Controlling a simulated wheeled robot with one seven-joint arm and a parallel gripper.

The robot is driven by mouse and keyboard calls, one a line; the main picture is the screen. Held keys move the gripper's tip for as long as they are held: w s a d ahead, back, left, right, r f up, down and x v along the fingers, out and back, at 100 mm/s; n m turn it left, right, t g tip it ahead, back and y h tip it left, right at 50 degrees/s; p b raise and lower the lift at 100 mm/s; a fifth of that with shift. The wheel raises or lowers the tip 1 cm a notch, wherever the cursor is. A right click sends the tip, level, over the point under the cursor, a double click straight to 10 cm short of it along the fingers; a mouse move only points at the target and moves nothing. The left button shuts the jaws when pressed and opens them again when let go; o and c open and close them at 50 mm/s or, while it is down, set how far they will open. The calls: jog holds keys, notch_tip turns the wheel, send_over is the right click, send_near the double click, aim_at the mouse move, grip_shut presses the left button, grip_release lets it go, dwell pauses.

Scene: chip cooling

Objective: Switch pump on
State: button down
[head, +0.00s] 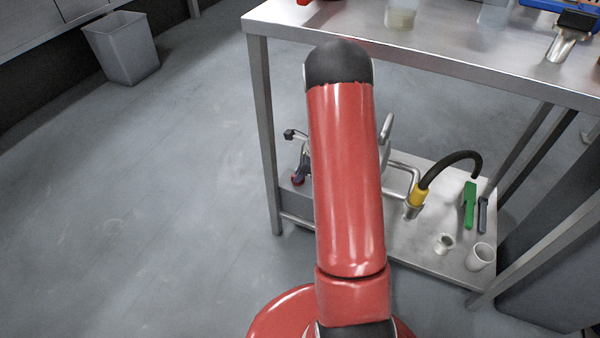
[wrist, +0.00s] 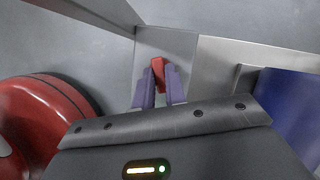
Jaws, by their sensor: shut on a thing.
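A grey box (head: 297,203), apparently the pump unit, sits at the left end of the lower shelf, partly hidden behind my red arm. A small red switch piece (wrist: 158,66) shows on its grey top (wrist: 180,45) in the wrist view. My gripper (wrist: 160,80) is shut on this red piece, with one purple-grey finger on each side of it. In the head view my gripper (head: 298,175) is small, low over the box beside my arm. I cannot tell the switch's position.
The steel table (head: 460,55) spans above the lower shelf (head: 425,240). A table leg (head: 264,130) stands close left of the box. A black hose with yellow fitting (head: 418,194), a green tool (head: 469,205) and a white cup (head: 480,256) are to the right.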

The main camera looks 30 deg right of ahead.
jog(key=c, duration=1.4)
grip_release()
jog(key=shift+c, duration=0.2)
